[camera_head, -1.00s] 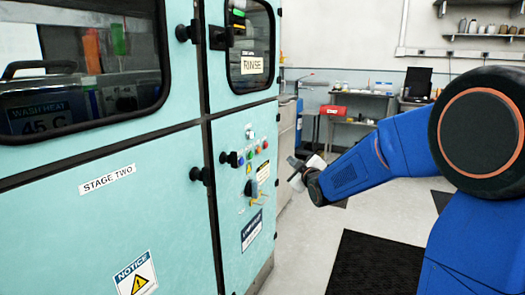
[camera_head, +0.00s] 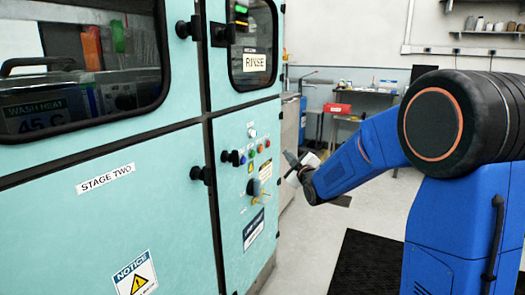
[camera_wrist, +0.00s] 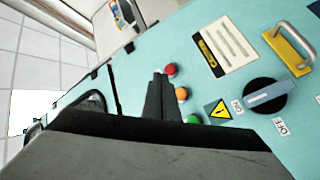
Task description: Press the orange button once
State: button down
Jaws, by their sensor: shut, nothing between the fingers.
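The orange button (camera_wrist: 182,94) sits in a row on the teal machine panel, between a red button (camera_wrist: 171,69) and a green button (camera_wrist: 193,119). In the head view the orange button (camera_head: 260,148) is small on the panel's upper part. My gripper (camera_head: 288,158) is shut and empty, to the right of the button row in that view. In the wrist view my gripper's fingertips (camera_wrist: 160,74) point toward the panel, close beside the red and orange buttons in the picture. I cannot tell how large the gap to the panel is; no contact is visible.
A black rotary switch (camera_wrist: 268,96), a yellow-based handle (camera_wrist: 290,48) and a yellow warning label (camera_wrist: 217,109) are near the buttons. A black door knob (camera_head: 201,174) juts out left of the panel. Open floor lies to the right, with a dark mat (camera_head: 365,263).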

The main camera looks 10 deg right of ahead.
aim_at(261, 149)
jog(key=w+a, duration=0.4)
jog(key=a, duration=0.2)
jog(key=shift+w, duration=0.2)
jog(key=shift+a, duration=0.1)
dwell(2.0)
jog(key=shift+w+a, duration=0.2)
jog(key=shift+a, duration=0.05)
